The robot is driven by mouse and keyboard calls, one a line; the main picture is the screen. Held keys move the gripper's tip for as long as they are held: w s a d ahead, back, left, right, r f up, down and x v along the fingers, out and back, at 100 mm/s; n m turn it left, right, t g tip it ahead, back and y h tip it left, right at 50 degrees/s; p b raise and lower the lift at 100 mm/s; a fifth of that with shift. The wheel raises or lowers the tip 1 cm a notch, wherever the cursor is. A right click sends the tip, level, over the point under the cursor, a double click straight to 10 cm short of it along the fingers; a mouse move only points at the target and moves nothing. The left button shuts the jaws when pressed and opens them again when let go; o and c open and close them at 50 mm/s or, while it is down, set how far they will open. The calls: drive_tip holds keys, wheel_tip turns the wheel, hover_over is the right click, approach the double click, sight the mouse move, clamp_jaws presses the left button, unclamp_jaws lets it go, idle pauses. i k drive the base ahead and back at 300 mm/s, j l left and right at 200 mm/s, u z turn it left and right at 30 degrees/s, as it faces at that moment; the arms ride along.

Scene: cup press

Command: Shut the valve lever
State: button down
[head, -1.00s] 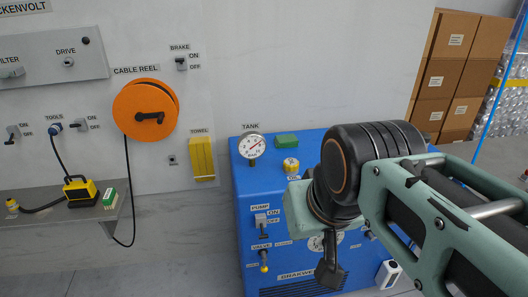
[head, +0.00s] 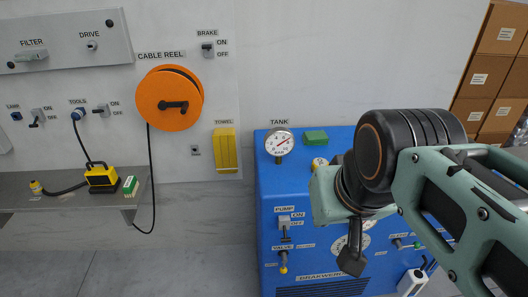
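The valve lever (head: 283,262) is on the front of the blue machine (head: 268,206), below the label VALVE. It is a small lever hanging down, with a yellow tip. My gripper (head: 352,263) is in front of the machine's front, to the right of the lever and apart from it in the picture. It points down. I see it from the back and side, so whether its fingers are open or shut does not show. My arm hides part of the machine's right side and a round dial behind it.
A pump switch (head: 285,222) sits just above the valve. The tank gauge (head: 279,142) and a green block (head: 316,138) are on the machine's top. A shelf with a yellow device (head: 102,178) is at left. Cardboard boxes (head: 490,75) stand at right. Floor left of the machine is clear.

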sight(283, 270)
drive_tip(key=k, duration=0.85)
